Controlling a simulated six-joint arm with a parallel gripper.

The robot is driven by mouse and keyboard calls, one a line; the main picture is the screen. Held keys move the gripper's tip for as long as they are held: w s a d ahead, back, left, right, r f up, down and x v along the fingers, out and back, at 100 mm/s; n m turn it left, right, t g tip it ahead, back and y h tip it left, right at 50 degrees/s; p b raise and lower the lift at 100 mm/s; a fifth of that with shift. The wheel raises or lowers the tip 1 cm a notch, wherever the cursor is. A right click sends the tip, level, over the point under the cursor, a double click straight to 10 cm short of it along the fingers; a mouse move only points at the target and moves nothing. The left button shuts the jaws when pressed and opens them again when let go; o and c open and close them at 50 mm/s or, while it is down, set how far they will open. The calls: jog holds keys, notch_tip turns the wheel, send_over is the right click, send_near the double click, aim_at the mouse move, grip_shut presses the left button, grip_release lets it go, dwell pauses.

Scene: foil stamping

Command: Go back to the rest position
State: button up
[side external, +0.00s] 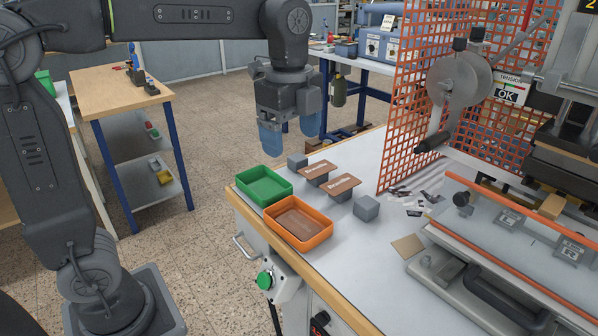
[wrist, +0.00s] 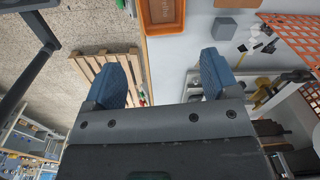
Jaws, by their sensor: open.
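My gripper (side external: 289,138) hangs above the far left part of the white worktable (side external: 350,245), with its blue fingers pointing down. The fingers are apart and nothing is between them; in the wrist view my gripper (wrist: 166,80) also shows spread and empty. Below it in the side view are a green tray (side external: 264,178), which looks empty, and an orange tray (side external: 328,229) with a brown piece lying in it. The orange tray also shows at the top of the wrist view (wrist: 182,27). Two brown stamped pieces (side external: 319,169) (side external: 343,182) lie across grey supports.
Grey blocks (side external: 297,161) (side external: 366,208) stand beside the brown pieces. Dark scraps (side external: 412,201) and a flat tan square (side external: 407,246) lie on the table. An orange mesh guard (side external: 455,100) and the stamping machine (side external: 530,225) fill the right.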

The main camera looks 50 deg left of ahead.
jog(key=s+a+f+n+t, duration=0.1)
jog(key=s+f+n+t, duration=0.1)
jog(key=s+n, duration=0.5)
jog(key=s+a+f+n+t, duration=0.1)
jog(key=s+f+n+t, duration=0.2)
jog(key=s+f+n, duration=0.2)
jog(key=s+n, duration=0.2)
jog(key=n, duration=0.2)
